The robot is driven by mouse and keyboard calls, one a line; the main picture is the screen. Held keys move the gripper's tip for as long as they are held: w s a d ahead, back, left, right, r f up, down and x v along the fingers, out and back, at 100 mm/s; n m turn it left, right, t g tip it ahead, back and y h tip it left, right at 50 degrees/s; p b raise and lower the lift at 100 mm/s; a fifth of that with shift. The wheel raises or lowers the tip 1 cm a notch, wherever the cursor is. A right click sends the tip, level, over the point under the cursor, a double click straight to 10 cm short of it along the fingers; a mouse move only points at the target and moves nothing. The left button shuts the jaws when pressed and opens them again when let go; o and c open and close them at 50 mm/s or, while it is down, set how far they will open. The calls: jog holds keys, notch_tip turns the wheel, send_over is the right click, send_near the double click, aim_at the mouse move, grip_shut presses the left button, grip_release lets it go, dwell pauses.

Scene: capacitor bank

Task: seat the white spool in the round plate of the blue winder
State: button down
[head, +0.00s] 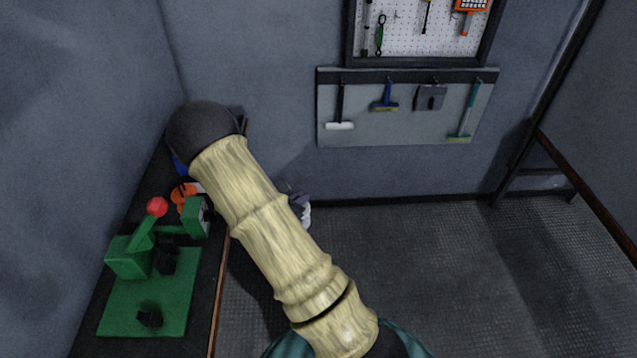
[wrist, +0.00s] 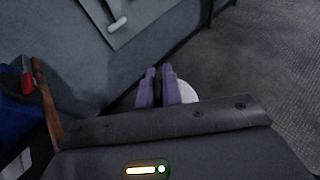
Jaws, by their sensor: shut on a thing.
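My gripper (wrist: 158,88) shows its purple fingers close together in the wrist view, shut on the white spool (wrist: 187,92). Only part of the spool shows beyond the fingers. In the head view my gripper (head: 297,200) and a bit of the spool (head: 306,216) show just past my arm, right of the bench and over the floor. A blue body (wrist: 14,118), seemingly the blue winder, is at the left edge of the wrist view, apart from the gripper. In the head view only a blue sliver (head: 180,166) shows beside my arm. Its round plate cannot be made out.
A dark bench (head: 205,318) runs along the left wall. It bears a green device (head: 150,300) with a red knob (head: 157,207) and an orange item (head: 183,194). A tool rack (head: 405,108) hangs on the back wall. The floor at right is clear.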

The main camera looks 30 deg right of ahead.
jog(key=s+a+f+n+t, duration=0.1)
jog(key=s+a+f, duration=0.1)
jog(key=a+f, duration=0.2)
jog(key=s+a+f+n+t+y, duration=0.1)
jog(key=a+f, duration=0.3)
jog(key=a, duration=0.6)
jog(key=shift+s+n+t+y, duration=0.35)
jog(key=shift+n+t, duration=0.15)
jog(key=shift+t, duration=0.1)
